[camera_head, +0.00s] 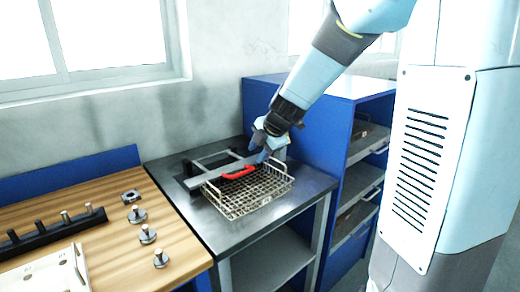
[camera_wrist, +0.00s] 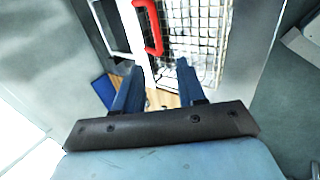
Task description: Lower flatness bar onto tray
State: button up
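The flatness bar (camera_head: 213,175) is a long grey bar with a red handle (camera_head: 238,173). It lies across the back-left side of the wire mesh tray (camera_head: 262,200), over a dark metal table; whether it touches the mesh is unclear. In the wrist view the red handle (camera_wrist: 151,28) is beyond my fingertips, with the mesh tray (camera_wrist: 205,30) to its right. My gripper (camera_head: 268,150) is above the bar's right end. The fingers (camera_wrist: 159,66) are apart in the wrist view, and the handle is not between them.
A grey frame (camera_head: 205,160) stands behind the bar. A wooden bench (camera_head: 110,215) at left holds several metal pegs, a nut and a dark rack (camera_head: 52,232). A blue shelf unit (camera_head: 325,130) stands close at right. The metal table's front strip is clear.

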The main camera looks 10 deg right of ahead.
jog(key=shift+s+d+r, duration=0.15)
jog(key=shift+s+r, duration=0.1)
jog(key=shift+r, duration=0.2)
jog(key=s+d+r+m+h, duration=0.1)
jog(key=s+d+r+m, duration=0.1)
jog(key=s+m, duration=0.6)
jog(key=s+d+r+m+h, duration=0.1)
jog(key=s+d+m, duration=0.3)
jog(key=s+m, duration=0.4)
jog(key=s+d+r+m+h, duration=0.1)
jog(key=s+d+r+m, duration=0.2)
jog(key=s+m, duration=0.4)
jog(key=s, duration=0.3)
jog(key=shift+s+d+r+m+g, duration=0.15)
jog(key=shift+s+r+m+g, duration=0.15)
jog(key=shift+s+r+m, duration=0.1)
